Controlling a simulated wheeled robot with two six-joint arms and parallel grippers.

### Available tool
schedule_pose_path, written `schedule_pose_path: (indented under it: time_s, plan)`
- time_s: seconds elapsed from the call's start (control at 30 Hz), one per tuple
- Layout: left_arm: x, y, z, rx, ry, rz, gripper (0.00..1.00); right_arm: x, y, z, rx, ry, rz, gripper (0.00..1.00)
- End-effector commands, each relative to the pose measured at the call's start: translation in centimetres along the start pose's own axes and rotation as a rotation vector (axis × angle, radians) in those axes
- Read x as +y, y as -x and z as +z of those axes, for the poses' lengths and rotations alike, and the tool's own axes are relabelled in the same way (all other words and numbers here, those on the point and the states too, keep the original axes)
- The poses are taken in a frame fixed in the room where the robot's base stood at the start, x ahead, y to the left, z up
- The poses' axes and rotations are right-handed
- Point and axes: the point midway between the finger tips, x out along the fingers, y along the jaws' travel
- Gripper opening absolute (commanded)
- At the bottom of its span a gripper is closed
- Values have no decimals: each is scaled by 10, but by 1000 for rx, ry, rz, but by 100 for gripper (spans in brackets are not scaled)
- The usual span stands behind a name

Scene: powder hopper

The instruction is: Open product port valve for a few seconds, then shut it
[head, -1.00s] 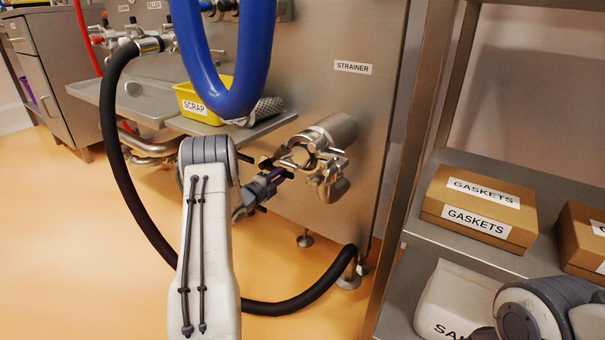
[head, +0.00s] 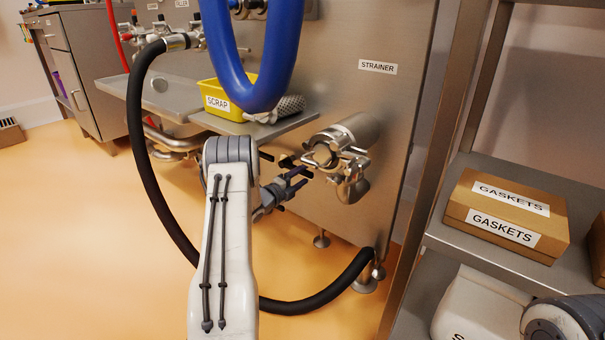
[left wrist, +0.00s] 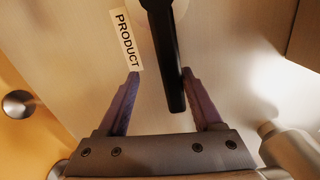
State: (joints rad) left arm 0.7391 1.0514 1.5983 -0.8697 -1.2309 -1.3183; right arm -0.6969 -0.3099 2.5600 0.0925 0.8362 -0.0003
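The product port valve shows in the left wrist view as a black lever handle (left wrist: 168,60) beside a PRODUCT label (left wrist: 126,39) on the steel panel. My left gripper (left wrist: 160,76) is open, its two purple fingers on either side of the handle. The handle lies nearer the right finger; I cannot tell whether they touch. In the head view my left gripper (head: 299,179) is just left of and below the round steel strainer housing (head: 343,140). The valve lever is hard to make out there. My right gripper is not in view.
A blue hose (head: 240,80) hangs in front of the panel, near a yellow SCRAP bin (head: 222,103) on a steel ledge. A black hose (head: 148,190) loops to the floor. A shelf at right holds a GASKETS box (head: 505,215).

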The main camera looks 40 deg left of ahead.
Motion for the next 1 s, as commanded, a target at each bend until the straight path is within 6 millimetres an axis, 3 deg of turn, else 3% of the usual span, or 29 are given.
schedule_pose_path:
  time_s: [0.67, 0.77, 1.0]
  plan:
    - [-4, 2, 0, 3, -2, -2, 57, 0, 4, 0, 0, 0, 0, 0]
    - [-6, 13, 1, 1, 0, -2, 57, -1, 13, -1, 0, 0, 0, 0]
    - [-7, 61, 2, -2, 3, 1, 57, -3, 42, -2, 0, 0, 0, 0]
